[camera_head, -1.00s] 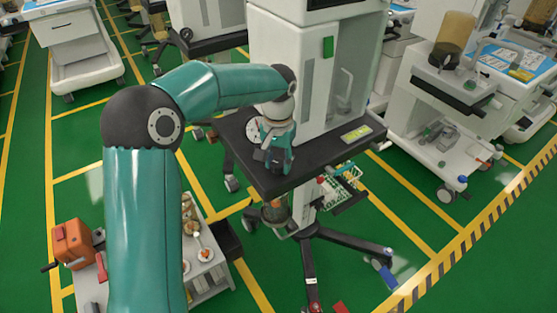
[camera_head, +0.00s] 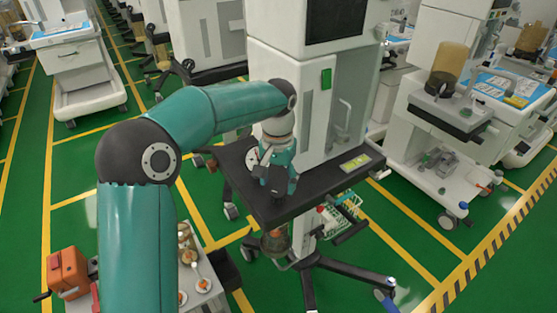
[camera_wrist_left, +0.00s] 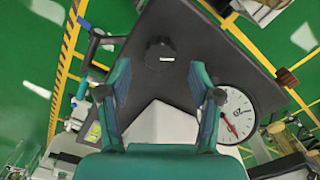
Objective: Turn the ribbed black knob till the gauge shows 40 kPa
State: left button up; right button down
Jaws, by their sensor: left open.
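The ribbed black knob (camera_wrist_left: 160,50) stands on the dark shelf of the cart and shows a short white mark in the left wrist view. My left gripper (camera_wrist_left: 158,76) is open, with its two teal fingers pointing toward the knob, one to each side of its line. The knob appears just beyond the fingertips; I cannot tell any contact. The round white gauge (camera_wrist_left: 237,115) with a red needle lies right of the fingers, partly covered; its reading is too small to tell. In the head view the gauge (camera_head: 252,159) shows left of my left gripper (camera_head: 278,190), and the knob is hidden.
The dark shelf (camera_head: 330,180) juts from a white cart (camera_head: 290,95) with a green label. A small trolley with an orange box (camera_head: 68,270) stands at the lower left. Other carts stand behind and at the right, with green floor between.

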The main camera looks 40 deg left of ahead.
aim_at(278, 192)
pick_arm(q)
notch_tip(278, 192, up, 8)
jog(key=shift+r, duration=0.15)
dwell(0.6)
